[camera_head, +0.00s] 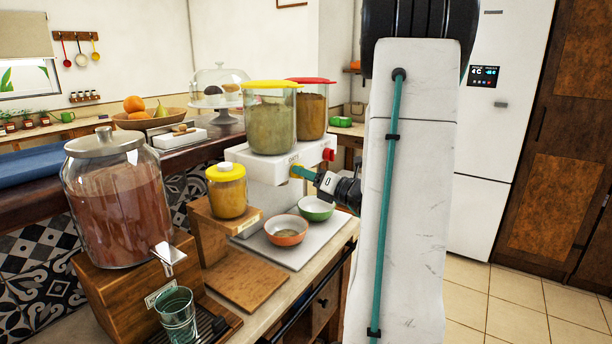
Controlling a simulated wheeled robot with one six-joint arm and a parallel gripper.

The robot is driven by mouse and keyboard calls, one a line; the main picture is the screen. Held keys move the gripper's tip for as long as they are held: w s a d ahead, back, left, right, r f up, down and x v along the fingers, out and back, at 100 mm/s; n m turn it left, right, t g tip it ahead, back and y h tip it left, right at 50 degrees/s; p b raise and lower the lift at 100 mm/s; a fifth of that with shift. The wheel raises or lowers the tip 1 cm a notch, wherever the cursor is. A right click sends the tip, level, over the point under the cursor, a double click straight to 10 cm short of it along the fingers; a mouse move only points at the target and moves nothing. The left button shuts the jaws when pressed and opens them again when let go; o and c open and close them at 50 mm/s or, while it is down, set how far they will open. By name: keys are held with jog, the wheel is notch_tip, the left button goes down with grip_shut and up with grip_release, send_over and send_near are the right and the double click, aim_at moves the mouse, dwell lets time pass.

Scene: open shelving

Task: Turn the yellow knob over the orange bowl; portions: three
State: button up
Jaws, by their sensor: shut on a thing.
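The dispenser (248,160) has two clear canisters, one with a yellow lid (276,84) and one with a red lid (311,80). The yellow knob (295,170) is on its front, below the yellow-lidded canister, mostly hidden by my gripper. My gripper (300,172) reaches in from the right and is shut on the yellow knob. The orange bowl (273,238) stands below the knob on the light tray, with a small amount of brownish-green contents (287,233) in it. The knob's exact angle cannot be told.
A red knob (329,154) sits to the right, with a green bowl (317,216) below. A yellow-lidded jar (228,195) stands on a wooden block to the left. A large drink dispenser (118,210) and a glass (177,315) are at front left.

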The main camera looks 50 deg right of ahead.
jog(key=o, duration=1)
jog(key=shift+s+d+f, duration=0.1)
jog(key=shift+s+f, duration=0.1)
jog(key=shift+s, duration=1.1)
jog(key=shift+s+d+f, duration=0.1)
jog(key=shift+s+f, duration=0.05)
jog(key=shift+s, duration=1.15)
jog(key=shift+s+d+f, duration=0.1)
jog(key=shift+s+f, duration=0.1)
jog(key=shift+s, duration=1.1)
